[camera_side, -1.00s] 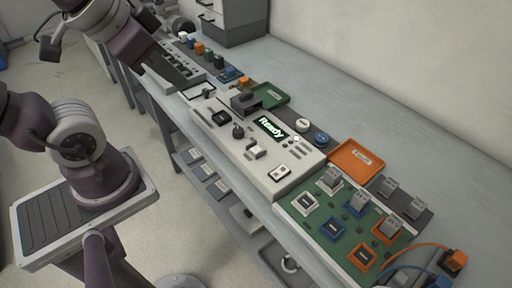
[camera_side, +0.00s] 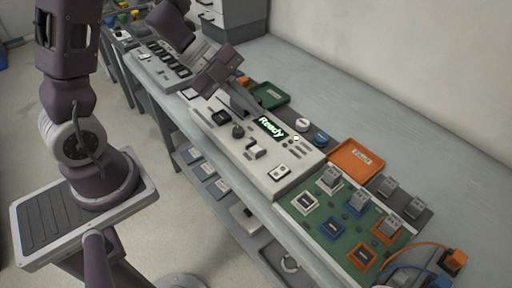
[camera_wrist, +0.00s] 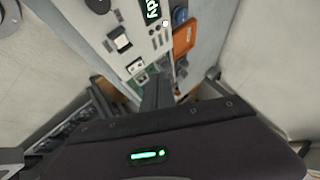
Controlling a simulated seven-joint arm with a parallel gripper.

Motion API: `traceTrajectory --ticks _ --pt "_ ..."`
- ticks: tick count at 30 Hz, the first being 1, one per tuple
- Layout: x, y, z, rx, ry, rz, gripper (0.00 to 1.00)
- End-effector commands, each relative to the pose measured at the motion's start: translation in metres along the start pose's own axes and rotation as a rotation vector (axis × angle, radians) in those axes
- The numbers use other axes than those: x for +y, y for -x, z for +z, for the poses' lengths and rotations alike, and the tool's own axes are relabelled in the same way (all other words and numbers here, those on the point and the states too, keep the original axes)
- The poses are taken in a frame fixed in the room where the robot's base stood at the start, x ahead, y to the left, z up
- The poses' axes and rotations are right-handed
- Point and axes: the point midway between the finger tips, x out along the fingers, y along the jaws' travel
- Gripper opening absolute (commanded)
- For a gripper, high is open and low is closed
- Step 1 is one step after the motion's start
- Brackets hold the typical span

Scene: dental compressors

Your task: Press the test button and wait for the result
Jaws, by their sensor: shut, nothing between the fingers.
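The grey-white tester (camera_side: 228,137) stands on the bench, and its lit display (camera_side: 271,126) reads "Ready" in the side view. I cannot read which button is the test button. My gripper (camera_side: 260,113) is shut and empty, with its fingers reaching down over the tester near the display. Its fingers (camera_wrist: 159,76) show dark in the wrist view; contact with the panel cannot be seen.
Behind the tester are a green tray (camera_side: 270,95), a white round piece (camera_side: 303,125) and a blue one (camera_side: 320,139). An orange tray (camera_side: 356,160) and a green board (camera_side: 312,214) with several sockets lie to the right. The rear bench is clear.

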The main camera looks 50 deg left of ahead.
Motion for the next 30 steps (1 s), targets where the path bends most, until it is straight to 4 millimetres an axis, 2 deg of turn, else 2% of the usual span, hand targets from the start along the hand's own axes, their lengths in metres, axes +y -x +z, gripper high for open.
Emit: traceTrajectory --ticks 10,24,30 --pt "0.003 -0.004 0.003 0.000 0.003 0.001 0.00" --pt "0.035 -0.049 0.036 -0.002 0.004 -0.001 0.00" --pt "0.043 -0.060 0.043 -0.001 0.002 -0.002 0.00"
